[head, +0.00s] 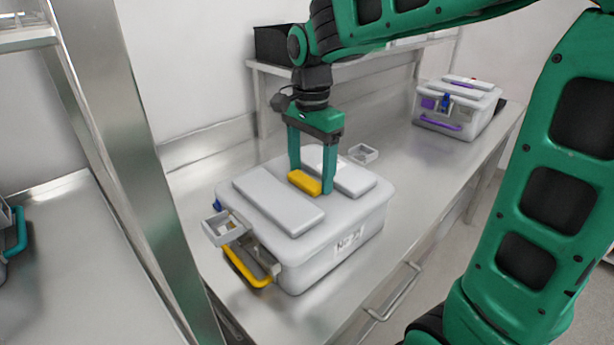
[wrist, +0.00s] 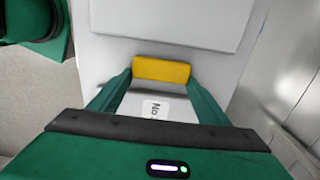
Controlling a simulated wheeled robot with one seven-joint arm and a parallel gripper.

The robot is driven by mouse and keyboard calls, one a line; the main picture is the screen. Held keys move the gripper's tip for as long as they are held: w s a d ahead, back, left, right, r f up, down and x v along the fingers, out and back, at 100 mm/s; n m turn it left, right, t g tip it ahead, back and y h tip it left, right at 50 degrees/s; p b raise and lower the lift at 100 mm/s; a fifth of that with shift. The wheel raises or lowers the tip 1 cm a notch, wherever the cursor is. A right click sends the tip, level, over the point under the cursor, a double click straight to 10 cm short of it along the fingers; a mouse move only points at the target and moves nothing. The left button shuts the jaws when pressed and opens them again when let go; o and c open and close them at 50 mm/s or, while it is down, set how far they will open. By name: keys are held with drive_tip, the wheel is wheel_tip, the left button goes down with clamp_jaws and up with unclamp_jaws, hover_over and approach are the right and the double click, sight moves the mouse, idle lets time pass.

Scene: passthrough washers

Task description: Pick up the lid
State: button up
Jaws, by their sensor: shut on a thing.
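The lid (head: 278,202) is white-grey with two raised panels and a yellow grip (head: 304,183) in the middle. It sits on a white box (head: 340,245) with a label on its front, on the steel counter. My gripper (head: 312,188) points straight down from above, its two green fingers on either side of the yellow grip and shut on it. In the wrist view the yellow grip (wrist: 161,69) lies between the fingertips, with the lid's pale surface (wrist: 165,22) around it. I cannot see any clear gap between lid and box.
Grey latches stand out at the lid's left end (head: 223,228) and far side (head: 363,153). A yellow handle (head: 246,267) hangs on the box's left. Another box with purple handle (head: 457,108) stands at the counter's far right. A steel post (head: 120,130) rises at left.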

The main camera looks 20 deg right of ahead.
wheel_tip(320, 180, up, 4)
drive_tip(key=shift+f, duration=0.1)
drive_tip(key=s+a+r, duration=0.6)
drive_tip(key=a, duration=0.3)
drive_tip(key=shift+s+a+r, duration=0.3)
drive_tip(key=shift+s+r, duration=0.05)
drive_tip(key=shift+s, duration=0.05)
drive_tip(key=shift+r, duration=0.15)
drive_tip(key=shift+r, duration=2.35)
drive_tip(key=shift+w, duration=0.1)
